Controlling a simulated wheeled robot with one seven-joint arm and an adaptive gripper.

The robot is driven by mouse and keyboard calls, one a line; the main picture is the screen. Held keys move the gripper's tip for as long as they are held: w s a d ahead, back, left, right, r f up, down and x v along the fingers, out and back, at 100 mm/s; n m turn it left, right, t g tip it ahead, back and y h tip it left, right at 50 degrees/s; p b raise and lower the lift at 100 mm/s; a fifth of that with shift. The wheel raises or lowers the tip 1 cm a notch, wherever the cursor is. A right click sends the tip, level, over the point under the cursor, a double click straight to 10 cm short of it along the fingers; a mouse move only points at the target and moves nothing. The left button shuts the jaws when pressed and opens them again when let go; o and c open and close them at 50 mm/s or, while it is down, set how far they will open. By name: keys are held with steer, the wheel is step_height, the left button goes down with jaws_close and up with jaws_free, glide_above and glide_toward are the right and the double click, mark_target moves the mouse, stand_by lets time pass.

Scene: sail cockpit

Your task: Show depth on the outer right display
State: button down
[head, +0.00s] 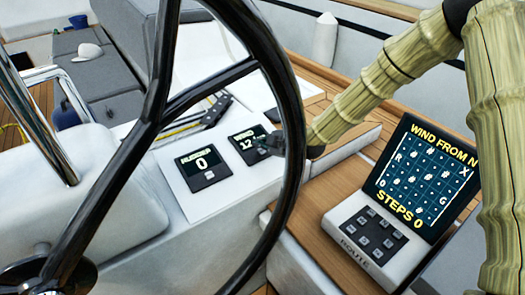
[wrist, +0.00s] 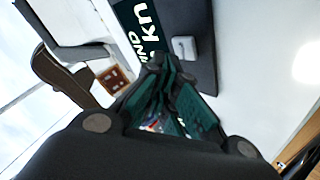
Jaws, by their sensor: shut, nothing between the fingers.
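Two small dark displays are set in the white cockpit panel. The left display (head: 203,167) reads RUDDER 0. The right display (head: 246,142) reads WIND and a number starting with 12; my gripper hides its right part. My gripper (head: 268,146) is shut and empty, with its tips at the right edge of this display. In the wrist view, part of a display (wrist: 152,22) with the letters "kn" and a raised light grey button (wrist: 189,49) show just past my fingertips (wrist: 165,68). Whether the tips touch the button, I cannot tell.
The black steering wheel (head: 268,52) stands in front of the panel and crosses the view. A route unit (head: 383,232) with several keys and a tilted screen (head: 424,178) reading WIND FROM N and STEPS 0 stands at the right. A white cap (head: 87,52) lies on the seat.

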steer(key=shift+f, duration=0.4)
steer(key=shift+w+a+f+b, duration=0.1)
steer(key=shift+w+f+b, duration=0.05)
steer(key=shift+f+b, duration=0.3)
stand_by(0.8)
steer(key=shift+r, duration=0.2)
steer(key=shift+s+r+p, duration=0.2)
steer(key=shift+r+p, duration=0.35)
steer(key=shift+r, duration=0.15)
steer(key=shift+r, duration=0.1)
steer(key=shift+s+d+r+p, duration=0.15)
steer(key=shift+r+p, duration=0.3)
steer(key=shift+r, duration=0.35)
steer(key=shift+s+d+r+p, duration=0.2)
steer(key=shift+r+p, duration=0.3)
steer(key=shift+r, duration=0.25)
steer(key=shift+s+d+r+p, duration=0.15)
steer(key=shift+r+p, duration=0.3)
steer(key=shift+r, duration=0.35)
stand_by(0.5)
